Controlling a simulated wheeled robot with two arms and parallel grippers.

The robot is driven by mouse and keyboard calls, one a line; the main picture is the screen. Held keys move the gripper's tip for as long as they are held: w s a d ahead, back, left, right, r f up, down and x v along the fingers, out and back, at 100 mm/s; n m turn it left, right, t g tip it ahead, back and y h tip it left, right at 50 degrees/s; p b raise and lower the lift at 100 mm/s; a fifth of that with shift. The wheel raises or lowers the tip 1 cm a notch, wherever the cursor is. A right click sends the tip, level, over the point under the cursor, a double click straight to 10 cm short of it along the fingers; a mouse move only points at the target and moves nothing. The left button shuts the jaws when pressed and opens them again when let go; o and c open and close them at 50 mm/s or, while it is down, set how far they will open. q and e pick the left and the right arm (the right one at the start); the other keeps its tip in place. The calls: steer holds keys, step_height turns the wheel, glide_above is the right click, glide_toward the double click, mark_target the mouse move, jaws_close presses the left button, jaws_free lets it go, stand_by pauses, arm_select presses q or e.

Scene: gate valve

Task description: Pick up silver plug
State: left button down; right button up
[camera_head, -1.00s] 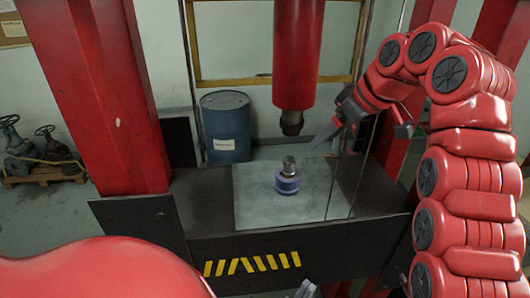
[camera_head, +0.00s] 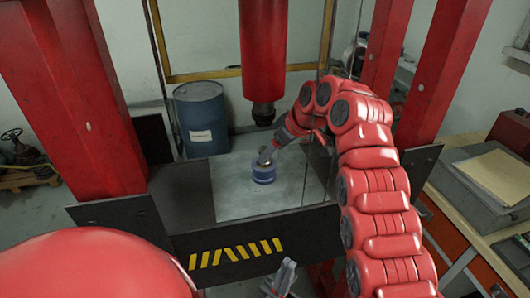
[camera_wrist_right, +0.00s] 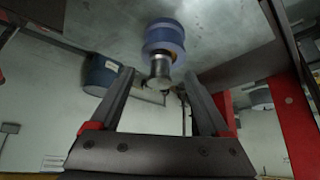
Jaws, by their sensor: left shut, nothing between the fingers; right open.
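The silver plug (camera_wrist_right: 160,68) is a small metal cylinder on top of a blue round part (camera_wrist_right: 163,37). In the head view the blue part (camera_head: 263,174) stands upright on the grey plate, and my right gripper (camera_head: 267,155) partly hides the silver plug. My right gripper is open in the wrist view (camera_wrist_right: 158,84). The plug shows between its two fingertips in that picture, with no clear contact. My left gripper (camera_head: 285,277) is shut and empty at the bottom of the head view, well away from the plug.
The grey plate (camera_head: 235,203) lies on a dark press bed with yellow stripes. A red press ram (camera_head: 263,50) hangs above it. Red posts (camera_head: 70,100) flank the bed. A blue drum (camera_head: 202,120) stands behind. A workbench (camera_head: 465,205) is at the right.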

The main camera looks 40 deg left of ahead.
mark_target(267, 163)
steer(key=p+x, duration=0.2)
steer(key=x, duration=0.1)
steer(key=shift+a+f+p, duration=0.15)
steer(key=shift+a+p, duration=0.2)
steer(key=shift+a, duration=0.05)
steer(key=shift+a+f, duration=0.1)
steer(key=shift+f, duration=0.3)
jaws_close()
